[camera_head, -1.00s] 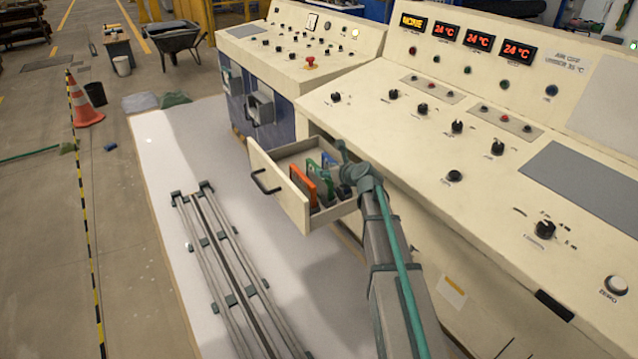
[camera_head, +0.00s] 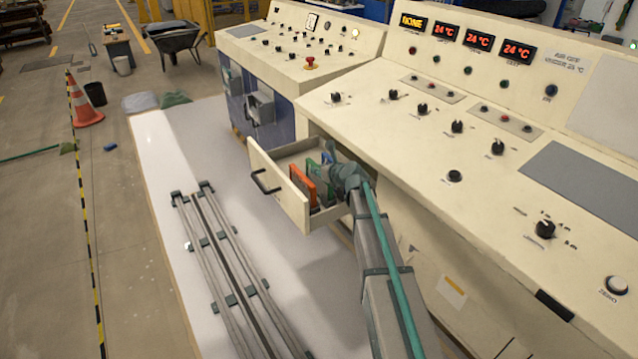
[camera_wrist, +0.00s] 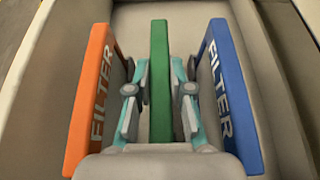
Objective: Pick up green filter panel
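The green filter panel (camera_wrist: 160,45) stands upright in the open drawer (camera_head: 292,208), between an orange filter panel (camera_wrist: 88,100) and a blue filter panel (camera_wrist: 228,95). My gripper (camera_wrist: 159,78) is in the drawer with one finger on each side of the green panel. The fingers are apart, with narrow gaps between them and the panel's faces. The gripper body hides the panel's near lower part. In the head view my wrist hides much of the panels; the orange panel (camera_head: 301,184) shows best.
The drawer's side walls stand close around the panels. The control console (camera_head: 400,130) rises behind and to the right of the drawer. A metal rail frame (camera_head: 235,270) lies on the white platform (camera_head: 160,190) to the left.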

